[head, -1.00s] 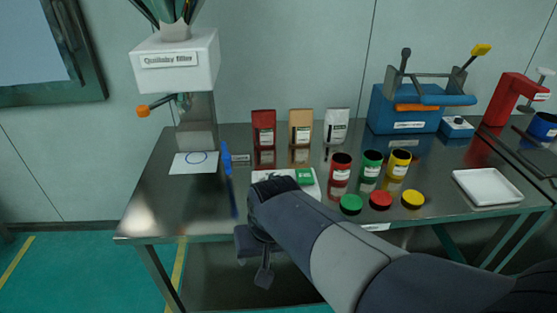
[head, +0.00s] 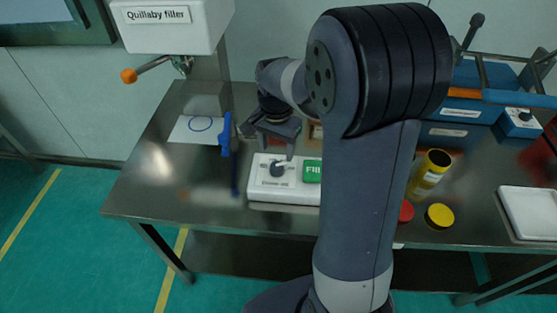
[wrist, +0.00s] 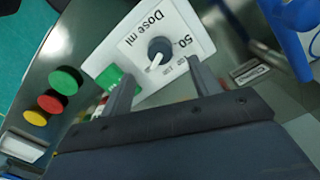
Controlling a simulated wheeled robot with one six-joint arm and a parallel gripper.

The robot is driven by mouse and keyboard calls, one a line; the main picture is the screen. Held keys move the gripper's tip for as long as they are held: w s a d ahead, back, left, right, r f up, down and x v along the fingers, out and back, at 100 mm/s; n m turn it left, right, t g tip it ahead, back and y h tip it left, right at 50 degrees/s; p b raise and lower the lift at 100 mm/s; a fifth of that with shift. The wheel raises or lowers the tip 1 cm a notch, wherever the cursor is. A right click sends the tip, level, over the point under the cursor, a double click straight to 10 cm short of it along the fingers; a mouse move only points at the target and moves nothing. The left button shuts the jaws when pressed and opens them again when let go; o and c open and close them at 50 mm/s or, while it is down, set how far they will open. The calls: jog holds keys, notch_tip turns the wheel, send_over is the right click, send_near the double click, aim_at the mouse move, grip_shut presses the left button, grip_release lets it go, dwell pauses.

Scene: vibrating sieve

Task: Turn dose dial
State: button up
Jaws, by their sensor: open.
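The dose dial (head: 277,168) is a dark round knob on a white control box (head: 262,192), to the left of a green FILL button (head: 313,170). In the wrist view the dial (wrist: 160,50) has a white pointer mark toward the lower left, beside the "Dose ml" and "50" print. My gripper (head: 268,145) is open just above and behind the dial. In the wrist view its fingers stand apart on either side of the dial's line, and the dial shows beyond the gap. Contact cannot be seen. The green button (wrist: 112,80) is partly behind one finger.
The Quillaby filler (head: 170,22) hangs above. A yellow jar (head: 430,172), a yellow lid (head: 440,215) and a white tray (head: 535,212) are to the right.

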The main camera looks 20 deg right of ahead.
aim_at(277, 166)
notch_tip(277, 166, down, 7)
jog(key=shift+f, duration=0.1)
jog(key=shift+c, duration=0.5)
jog(key=c, duration=0.9)
